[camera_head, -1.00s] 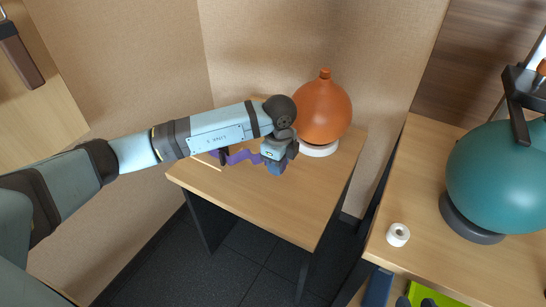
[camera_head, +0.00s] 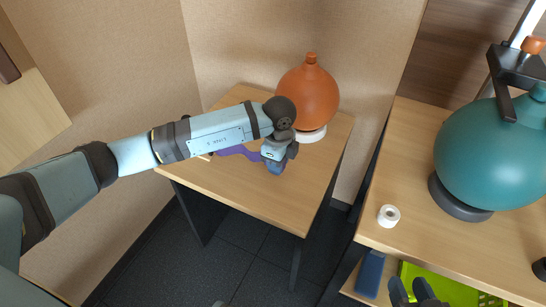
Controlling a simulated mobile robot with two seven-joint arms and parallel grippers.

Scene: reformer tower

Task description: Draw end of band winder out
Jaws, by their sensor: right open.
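A small white roll (camera_head: 388,216) with a hole in its middle stands on the right wooden table, near its left front corner. A purple wavy strip (camera_head: 236,151) lies on the small table, partly hidden behind my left arm. I cannot tell for sure which of these is the band winder. My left gripper (camera_head: 276,166) is over the small table, right of the strip's visible part; its jaws are not clear. My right gripper (camera_head: 418,291) shows at the bottom edge, open, its dark fingers apart, below and right of the white roll.
An orange ball-shaped vessel (camera_head: 308,97) stands on a white ring on the small table (camera_head: 230,190). A teal ball (camera_head: 490,150) sits in a dark ring on the right table (camera_head: 440,240). A lime-green basket (camera_head: 455,290) and a blue block (camera_head: 370,272) are below that table.

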